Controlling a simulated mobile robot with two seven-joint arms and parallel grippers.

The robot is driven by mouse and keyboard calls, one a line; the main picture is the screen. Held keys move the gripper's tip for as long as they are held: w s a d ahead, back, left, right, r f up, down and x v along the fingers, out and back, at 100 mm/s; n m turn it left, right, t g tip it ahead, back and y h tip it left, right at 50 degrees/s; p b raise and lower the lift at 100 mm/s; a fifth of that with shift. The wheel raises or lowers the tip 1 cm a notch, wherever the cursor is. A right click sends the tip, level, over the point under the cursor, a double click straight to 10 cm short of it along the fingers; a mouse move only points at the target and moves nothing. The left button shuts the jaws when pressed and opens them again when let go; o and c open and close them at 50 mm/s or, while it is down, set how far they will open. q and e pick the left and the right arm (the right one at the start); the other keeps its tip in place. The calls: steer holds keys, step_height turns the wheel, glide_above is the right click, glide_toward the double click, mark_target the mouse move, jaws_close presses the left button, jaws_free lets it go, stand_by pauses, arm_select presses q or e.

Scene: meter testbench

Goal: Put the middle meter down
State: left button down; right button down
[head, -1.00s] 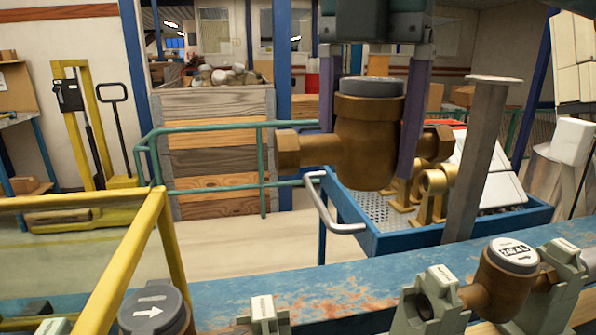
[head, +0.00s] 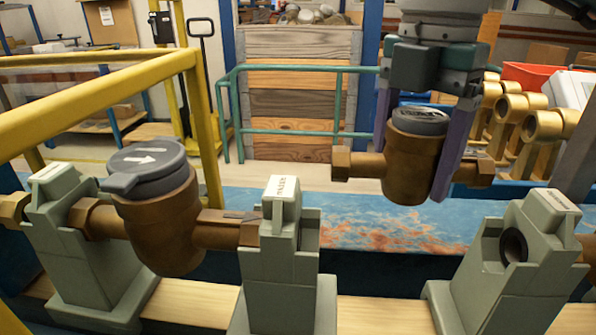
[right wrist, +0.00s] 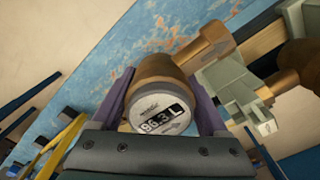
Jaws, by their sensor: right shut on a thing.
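My right gripper (head: 425,145) is shut on a brass meter (head: 410,165) with a dark round top. Its two purple fingers clasp the meter body on either side, and the meter hangs upright above the blue bench. In the right wrist view, the held meter's dial (right wrist: 160,114) faces the camera between the fingers. Below it in the head view is an empty gap between two grey-green clamp stands, the left one (head: 285,260) and the right one (head: 520,255). The right stand shows an open round bore. My left gripper is not in view.
Another brass meter (head: 160,220) with a grey lid sits clamped at the left. A yellow rail (head: 120,95) crosses the left side. Behind the bench are a green rail (head: 300,68), a wooden crate (head: 300,100) and several brass fittings (head: 540,125).

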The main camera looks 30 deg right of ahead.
step_height(320, 180, down, 6)
steer(key=shift+r+b, duration=0.1)
steer(key=shift+b, duration=0.2)
steer(key=shift+w, duration=0.1)
steer(key=shift+f, duration=0.25)
jaws_free()
steer(key=shift+r, duration=0.1)
